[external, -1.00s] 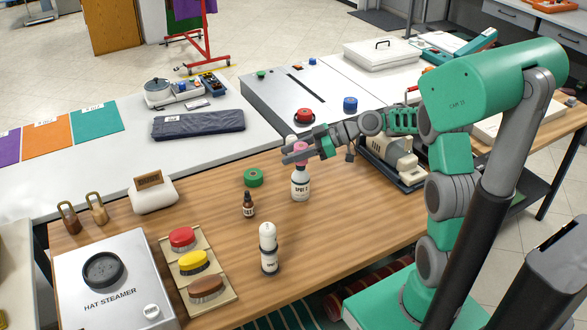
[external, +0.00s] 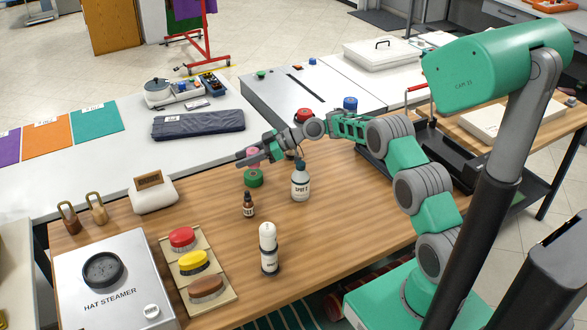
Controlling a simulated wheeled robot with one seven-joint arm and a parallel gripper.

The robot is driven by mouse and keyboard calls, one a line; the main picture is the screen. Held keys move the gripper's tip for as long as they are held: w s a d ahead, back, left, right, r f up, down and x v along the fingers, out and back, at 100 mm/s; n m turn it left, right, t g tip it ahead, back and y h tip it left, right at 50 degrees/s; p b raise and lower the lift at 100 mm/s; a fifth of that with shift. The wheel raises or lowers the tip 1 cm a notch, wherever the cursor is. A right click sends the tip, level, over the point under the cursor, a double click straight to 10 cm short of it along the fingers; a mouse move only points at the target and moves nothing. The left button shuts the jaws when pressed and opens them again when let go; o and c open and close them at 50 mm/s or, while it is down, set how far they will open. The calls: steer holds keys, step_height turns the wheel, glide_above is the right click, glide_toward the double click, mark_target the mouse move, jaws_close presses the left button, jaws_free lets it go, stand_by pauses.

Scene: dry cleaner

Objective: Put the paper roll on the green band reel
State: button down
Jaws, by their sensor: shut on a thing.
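The green band reel (external: 253,178) lies flat on the wooden table, left of a white spray bottle. My gripper (external: 248,159) is right above and partly in front of it, shut on a small pink roll, which I take to be the paper roll (external: 253,151). The pink roll is partly hidden by the fingers. It appears above the reel; whether it touches the reel I cannot tell.
A white spray bottle (external: 300,182) stands right of the reel, and a small brown bottle (external: 248,205) stands just in front of it. Another white bottle (external: 268,248) is nearer the front. Bare table lies between.

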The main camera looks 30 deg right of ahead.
mark_target(245, 174)
steer(key=f, duration=0.2)
steer(key=f+p, duration=0.1)
steer(key=shift+w+a+f, duration=0.1)
steer(key=shift+w+f, duration=0.05)
steer(key=shift+w, duration=0.1)
steer(key=shift+f, duration=0.35)
steer(key=c, duration=0.9)
jaws_free()
steer(key=shift+r, duration=0.1)
steer(key=shift+r, duration=0.1)
